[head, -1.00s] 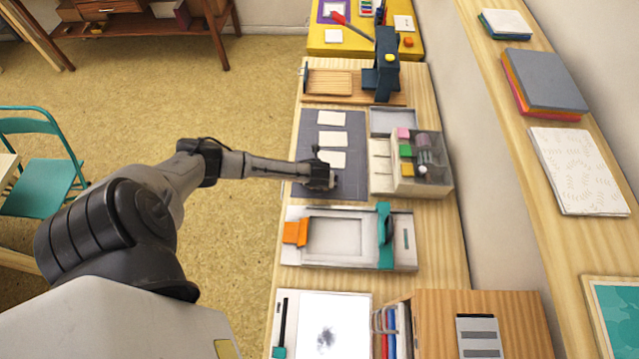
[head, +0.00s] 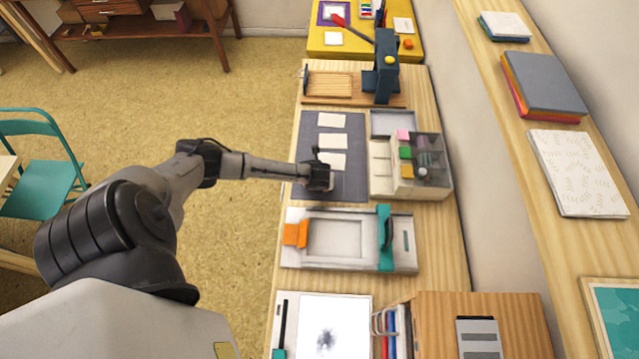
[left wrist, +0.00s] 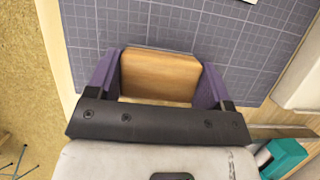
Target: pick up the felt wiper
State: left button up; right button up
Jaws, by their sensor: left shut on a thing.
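My left gripper (head: 320,178) is over the near part of the grey gridded mat (head: 345,187) in the head view. In the left wrist view, its two purple fingers (left wrist: 158,78) are shut on the sides of a wooden block, which I take to be the felt wiper (left wrist: 160,74). A thin grey edge shows along the block's far side. The block's underside is hidden, and I cannot tell whether it touches the mat. In the head view the hand hides the block. My right gripper is not in view.
White cards (head: 332,140) lie on the mat beyond the hand. A compartment box (head: 437,181) with coloured pads stands close to the right. A grey tray frame with a teal bar (head: 384,237) lies nearer. Open floor (head: 180,95) is to the left.

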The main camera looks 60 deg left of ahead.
pick_arm(q)
notch_tip(320, 180, up, 4)
jog(key=shift+r+p, duration=0.1)
jog(key=shift+p, duration=0.3)
jog(key=w+d+r, duration=0.4)
jog(key=d+r, duration=0.2)
jog(key=d, duration=0.4)
jog(key=shift+w+d+r, duration=0.2)
jog(key=shift+w+d, duration=0.05)
jog(key=shift+d, duration=0.1)
